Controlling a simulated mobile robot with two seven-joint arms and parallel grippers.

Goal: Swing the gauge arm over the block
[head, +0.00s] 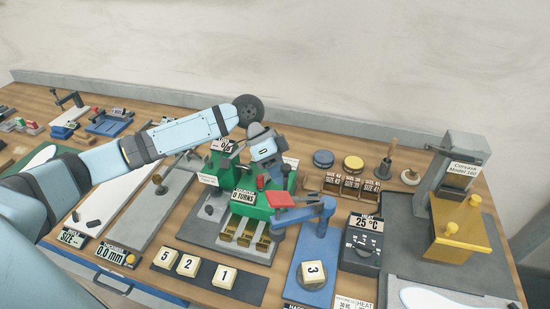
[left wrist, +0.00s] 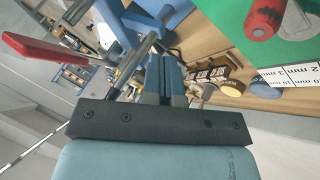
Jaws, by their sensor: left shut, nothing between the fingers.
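The blue gauge stand (head: 318,245) is right of centre in the head view. Its gauge arm (head: 311,210) points left from the post, with a red lever (head: 292,200) on it, clear of the block. The white block marked 3 (head: 313,272) sits on a dark round pad at the stand's front. My left gripper (head: 280,168) is shut and empty, above and behind the red lever. In the left wrist view its fingers (left wrist: 165,80) are close together, with the red lever (left wrist: 50,50) to the left; contact cannot be told. My right gripper is not in view.
A green machine (head: 250,205) with a counter stands just left of the gauge arm. A heat dial box (head: 362,245) stands right of the stand. Blocks marked 5, 2 and 1 lie on a dark strip (head: 245,288) in front. A grey-and-yellow press (head: 460,225) is at right.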

